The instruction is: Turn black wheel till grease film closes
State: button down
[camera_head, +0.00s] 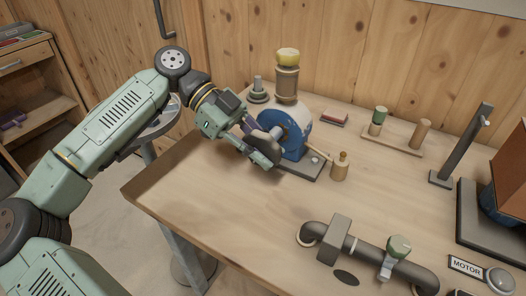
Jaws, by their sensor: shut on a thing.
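A small machine with a blue and white round housing (299,127) stands on a grey base plate towards the back left of the bench. On its left side is a dark, rounded wheel (265,141), partly covered by my gripper. My gripper (262,146) comes from the left and is shut on this wheel, with one finger along its lower front. The grease film cannot be made out at this size and angle.
A brass bottle (339,167) stands just right of the machine, with a light stick beside it. A dark pipe (365,251) with a green knob lies at the front. A peg rack (400,137) and a grey post (464,145) stand at the right. The bench's front left is clear.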

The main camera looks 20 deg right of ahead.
jog(key=g+h+b, duration=0.1)
jog(key=g+h, duration=0.2)
jog(key=g, duration=0.1)
jog(key=shift+r, duration=0.1)
jog(key=shift+r+g+h, duration=0.1)
jog(key=shift+g+h, duration=0.2)
dwell(0.4)
jog(key=c, duration=1.5)
grip_release()
jog(key=shift+s, duration=0.1)
jog(key=v, duration=1.2)
jog(key=shift+d, duration=0.1)
